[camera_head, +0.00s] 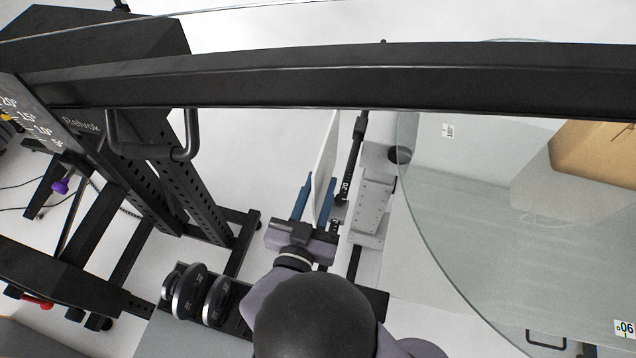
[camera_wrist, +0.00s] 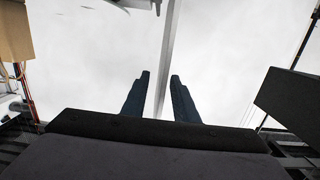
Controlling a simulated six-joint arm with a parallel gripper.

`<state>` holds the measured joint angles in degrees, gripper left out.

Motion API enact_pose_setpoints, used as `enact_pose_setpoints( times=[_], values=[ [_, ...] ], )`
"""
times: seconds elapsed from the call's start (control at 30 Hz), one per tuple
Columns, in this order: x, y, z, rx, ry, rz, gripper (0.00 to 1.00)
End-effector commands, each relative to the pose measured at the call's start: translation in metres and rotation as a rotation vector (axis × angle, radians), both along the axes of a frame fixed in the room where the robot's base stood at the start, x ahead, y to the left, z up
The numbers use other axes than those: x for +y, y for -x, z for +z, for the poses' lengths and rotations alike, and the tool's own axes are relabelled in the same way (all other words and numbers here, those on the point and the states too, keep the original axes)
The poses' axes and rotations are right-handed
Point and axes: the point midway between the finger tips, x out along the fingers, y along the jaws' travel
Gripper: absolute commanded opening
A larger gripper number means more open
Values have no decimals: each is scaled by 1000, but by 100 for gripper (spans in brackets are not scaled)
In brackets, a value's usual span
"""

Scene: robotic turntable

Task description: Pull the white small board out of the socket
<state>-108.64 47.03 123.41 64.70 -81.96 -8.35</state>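The white small board (camera_head: 326,160) is a thin upright panel, seen nearly edge-on left of centre in the head view. Its upper end meets the black beam there, and I cannot make out the socket. My gripper (camera_head: 320,178) has two blue fingers, one on each side of the board. In the wrist view the board (camera_wrist: 170,40) runs down between the fingertips (camera_wrist: 160,74) as a thin pale strip. A gap shows between the left finger and the board; the right finger is close to it. The gripper is open around the board.
A long black beam (camera_head: 400,80) crosses the head view above the gripper. A round glass tabletop (camera_head: 470,230) lies to the right. A black rod (camera_head: 352,160) and a grey block (camera_head: 372,200) stand just right of the board. Black weight plates (camera_head: 190,292) sit at lower left.

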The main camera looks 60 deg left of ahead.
Motion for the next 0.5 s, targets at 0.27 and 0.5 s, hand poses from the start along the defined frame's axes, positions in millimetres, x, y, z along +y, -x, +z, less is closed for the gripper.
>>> enact_pose_setpoints(
  times=[0.27,0.5],
  values=[
    [0,4,7,-54,-47,3,27],
    [7,-5,7,-51,-45,0,27]
  ],
)
